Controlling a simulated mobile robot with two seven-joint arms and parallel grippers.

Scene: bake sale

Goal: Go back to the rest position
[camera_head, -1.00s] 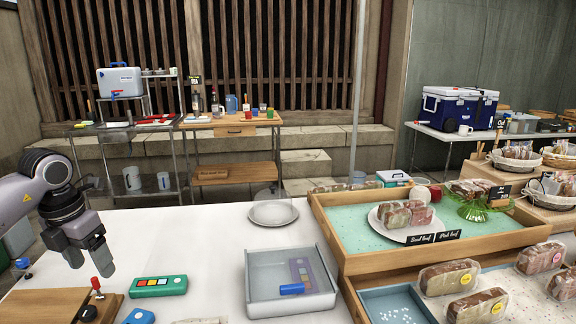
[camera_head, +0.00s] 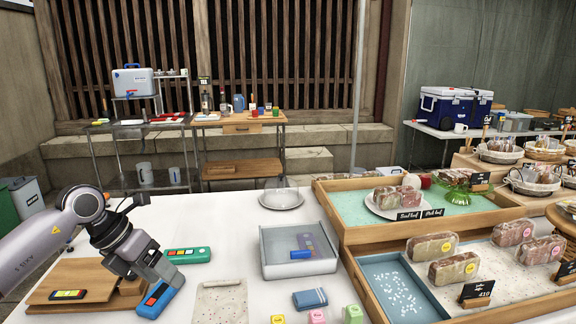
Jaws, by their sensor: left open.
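My left gripper (camera_head: 150,272) comes in from the left over the white table (camera_head: 215,240). It is open, its fingers pointing down and to the right. A blue case with coloured blocks (camera_head: 158,298) lies at its fingertips. The fingers overlap the case's upper edge in the picture; I cannot tell whether they touch it. My right gripper is not in view.
A wooden board (camera_head: 80,278) and a green case (camera_head: 188,255) lie near the left gripper. A clear-lidded tray (camera_head: 298,250), a speckled board (camera_head: 222,300) and a white plate (camera_head: 281,199) are farther right. Wooden display trays (camera_head: 345,236) hold loaves on the right.

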